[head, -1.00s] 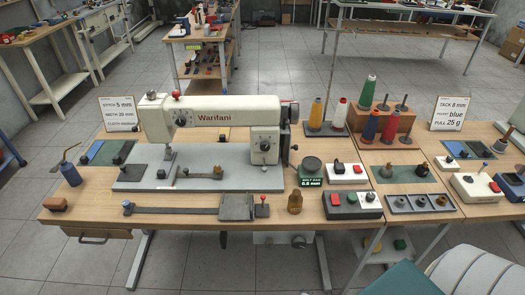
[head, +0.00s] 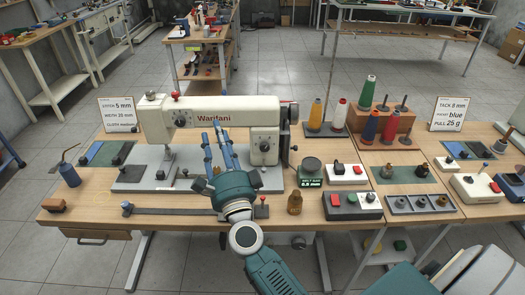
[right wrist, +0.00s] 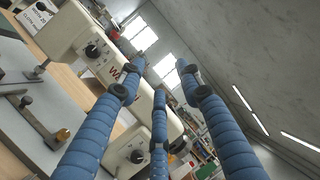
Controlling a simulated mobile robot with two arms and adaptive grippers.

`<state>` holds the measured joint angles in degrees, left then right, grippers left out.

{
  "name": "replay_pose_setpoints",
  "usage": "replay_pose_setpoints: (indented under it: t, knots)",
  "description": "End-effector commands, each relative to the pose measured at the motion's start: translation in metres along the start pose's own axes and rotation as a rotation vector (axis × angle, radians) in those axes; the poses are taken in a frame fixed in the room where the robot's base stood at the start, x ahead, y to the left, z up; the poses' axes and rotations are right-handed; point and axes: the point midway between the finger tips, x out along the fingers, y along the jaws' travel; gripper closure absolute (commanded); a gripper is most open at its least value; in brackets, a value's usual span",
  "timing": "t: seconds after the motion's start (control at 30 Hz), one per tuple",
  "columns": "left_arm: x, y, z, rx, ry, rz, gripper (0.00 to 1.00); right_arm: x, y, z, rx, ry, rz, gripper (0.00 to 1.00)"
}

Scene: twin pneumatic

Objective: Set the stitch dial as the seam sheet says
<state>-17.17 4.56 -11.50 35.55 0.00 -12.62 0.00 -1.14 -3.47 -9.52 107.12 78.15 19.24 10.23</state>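The cream sewing machine (head: 190,137) stands on the wooden table. It has a dark dial (head: 181,121) on its left head and another (head: 265,146) on its right pillar; I cannot read which is the stitch dial. Both also show in the right wrist view, the head one (right wrist: 93,50) and the pillar one (right wrist: 138,156). The seam sheet (head: 118,114) at the left reads stitch 5 mm, width 20 mm, cloth medium. My right gripper (head: 212,131) is in front of the machine's arm, between the dials, its blue fingers spread and empty. My left gripper is out of view.
A dark green round gauge (head: 310,172) with a lit display stands right of the machine. A blue oil can (head: 70,174) stands at the left.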

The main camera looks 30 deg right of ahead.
Motion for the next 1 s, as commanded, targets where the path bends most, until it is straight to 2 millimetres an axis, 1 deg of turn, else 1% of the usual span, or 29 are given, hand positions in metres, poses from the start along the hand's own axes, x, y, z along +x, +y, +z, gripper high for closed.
replay_pose_setpoints:
  t: [0.03, 0.07, 0.1, 0.17, 0.2, 0.23, 0.3, 0.4, 0.47, 0.53, 0.67, 1.0]
  knots:
    - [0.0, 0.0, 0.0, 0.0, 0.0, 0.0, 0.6, 0.01, 0.009, -0.023, 0.097, 0.119, 0.014, 0.65]
    - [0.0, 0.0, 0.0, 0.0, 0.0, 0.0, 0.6, 0.013, 0.018, -0.038, 0.155, 0.196, 0.029, 0.65]
    - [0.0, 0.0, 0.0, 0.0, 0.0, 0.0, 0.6, 0.014, 0.031, -0.056, 0.224, 0.293, 0.052, 0.65]
    - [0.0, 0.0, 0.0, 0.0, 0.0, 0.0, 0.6, 0.011, 0.052, -0.078, 0.314, 0.428, 0.092, 0.65]
    - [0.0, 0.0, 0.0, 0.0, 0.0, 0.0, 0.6, 0.007, 0.067, -0.089, 0.364, 0.509, 0.121, 0.65]
    - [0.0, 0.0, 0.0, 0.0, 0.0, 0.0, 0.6, 0.003, 0.077, -0.095, 0.396, 0.564, 0.143, 0.65]
    - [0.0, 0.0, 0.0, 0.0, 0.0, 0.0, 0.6, -0.006, 0.098, -0.106, 0.452, 0.668, 0.189, 0.65]
    - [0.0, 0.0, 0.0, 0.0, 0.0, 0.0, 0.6, -0.018, 0.117, -0.113, 0.497, 0.765, 0.236, 0.65]
    - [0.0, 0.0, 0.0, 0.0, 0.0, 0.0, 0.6, -0.022, 0.123, -0.116, 0.51, 0.796, 0.252, 0.65]
    - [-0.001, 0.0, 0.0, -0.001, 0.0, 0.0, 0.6, -0.021, 0.127, -0.119, 0.515, 0.81, 0.26, 0.65]
    - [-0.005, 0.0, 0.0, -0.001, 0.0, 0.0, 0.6, -0.011, 0.133, -0.129, 0.511, 0.812, 0.259, 0.65]
    - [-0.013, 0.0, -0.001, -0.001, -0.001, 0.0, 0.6, 0.032, 0.158, -0.169, 0.511, 0.811, 0.258, 0.65]
